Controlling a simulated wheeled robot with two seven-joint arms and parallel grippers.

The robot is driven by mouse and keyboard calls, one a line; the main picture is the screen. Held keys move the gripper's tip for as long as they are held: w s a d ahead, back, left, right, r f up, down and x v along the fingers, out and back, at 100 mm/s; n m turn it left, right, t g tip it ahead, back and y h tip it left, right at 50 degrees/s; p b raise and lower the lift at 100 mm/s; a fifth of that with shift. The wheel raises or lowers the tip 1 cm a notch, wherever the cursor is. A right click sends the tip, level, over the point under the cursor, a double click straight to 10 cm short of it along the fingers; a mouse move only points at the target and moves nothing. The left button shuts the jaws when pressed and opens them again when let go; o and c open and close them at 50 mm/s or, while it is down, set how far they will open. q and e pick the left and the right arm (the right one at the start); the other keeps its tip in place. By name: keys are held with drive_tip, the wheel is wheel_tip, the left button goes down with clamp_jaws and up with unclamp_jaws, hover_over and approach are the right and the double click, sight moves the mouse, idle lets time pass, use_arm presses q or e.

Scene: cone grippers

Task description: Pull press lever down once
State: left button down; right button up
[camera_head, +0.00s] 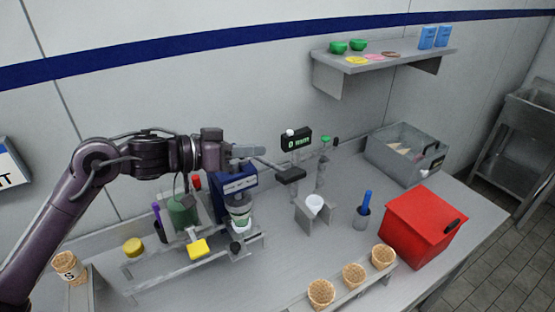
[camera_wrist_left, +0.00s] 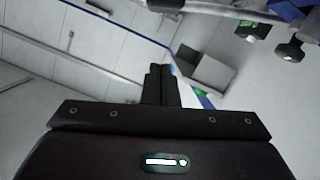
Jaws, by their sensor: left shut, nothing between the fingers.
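The blue press machine (camera_head: 238,186) stands on the counter, with a clear cup with green in it (camera_head: 241,222) under it. A thin lever arm runs from near the top of the press to a black grip (camera_head: 290,175) on its right. My left gripper (camera_head: 263,150) reaches in from the left above the press, fingers shut and empty, a little above and left of the grip. I cannot tell whether it touches the lever. In the left wrist view the closed fingers (camera_wrist_left: 160,84) show at the centre with nothing between them. My right gripper is out of view.
A display box (camera_head: 296,139) stands behind the lever. A small white cup on a stand (camera_head: 314,204), a blue-handled tool in a holder (camera_head: 363,212), a red box (camera_head: 422,228) and a grey bin (camera_head: 405,155) are to the right. Cones (camera_head: 353,276) stand in front.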

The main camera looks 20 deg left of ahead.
sight(277, 175)
use_arm(q)
drive_tip(key=p+x, duration=0.1)
drive_tip(key=x, duration=0.1)
drive_tip(key=p+x, duration=0.1)
drive_tip(key=x, duration=0.2)
drive_tip(key=shift+d+r, duration=0.1)
drive_tip(key=shift+r, duration=0.15)
drive_tip(key=f, duration=0.1)
drive_tip(key=f+p, duration=0.1)
drive_tip(key=f, duration=0.1)
drive_tip(key=shift+s+d+f, duration=0.1)
drive_tip(key=shift+s+d, duration=0.1)
drive_tip(key=shift+d, duration=0.2)
drive_tip(key=shift+s+d+f, duration=0.1)
drive_tip(key=shift+s+f, duration=0.15)
drive_tip(key=shift+f, duration=0.3)
drive_tip(key=shift+w, duration=0.1)
drive_tip(key=shift+f, duration=0.1)
